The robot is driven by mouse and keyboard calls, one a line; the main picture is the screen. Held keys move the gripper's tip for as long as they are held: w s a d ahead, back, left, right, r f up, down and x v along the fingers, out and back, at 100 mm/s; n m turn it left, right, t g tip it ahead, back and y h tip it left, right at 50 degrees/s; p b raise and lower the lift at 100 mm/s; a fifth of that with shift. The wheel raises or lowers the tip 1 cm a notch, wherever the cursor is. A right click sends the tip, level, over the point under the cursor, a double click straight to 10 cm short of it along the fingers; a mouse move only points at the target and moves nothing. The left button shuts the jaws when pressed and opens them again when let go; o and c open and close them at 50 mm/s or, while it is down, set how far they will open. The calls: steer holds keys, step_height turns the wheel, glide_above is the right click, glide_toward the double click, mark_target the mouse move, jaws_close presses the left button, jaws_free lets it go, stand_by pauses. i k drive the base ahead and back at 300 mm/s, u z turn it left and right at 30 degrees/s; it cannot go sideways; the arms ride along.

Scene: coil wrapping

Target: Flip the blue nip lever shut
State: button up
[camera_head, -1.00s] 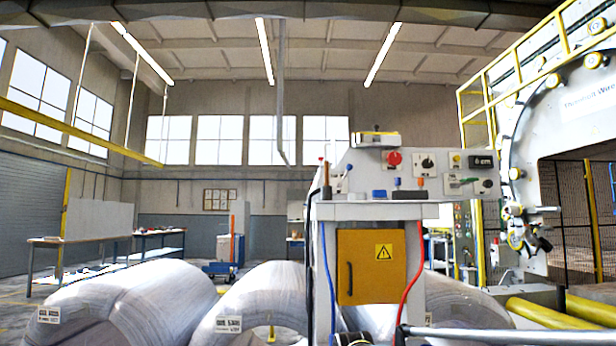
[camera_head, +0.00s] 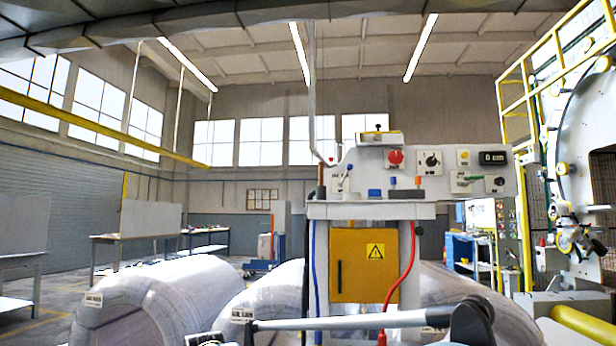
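A grey control console (camera_head: 415,210) stands in the middle of the view, with a sloped panel and a flat ledge. A small blue piece (camera_head: 375,193) sits on the ledge, left of an orange-tipped part (camera_head: 419,182). Thin levers (camera_head: 346,177) stand at the panel's left end. At this size I cannot tell which of these is the blue nip lever, or whether it is open or shut. My gripper is not in sight. A grey rod with a dark joint (camera_head: 472,322) crosses the bottom of the view; it may be my arm.
A yellow door (camera_head: 363,265) is below the ledge. Large wrapped coils (camera_head: 160,300) lie behind at the left. A big ring machine (camera_head: 580,130) stands at the right.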

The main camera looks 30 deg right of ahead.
mark_target(349, 167)
steer(key=u, duration=1.15)
steer(key=k, duration=2.4)
steer(key=z, duration=1.55)
steer(key=i, duration=1.05)
steer(key=u, duration=0.05)
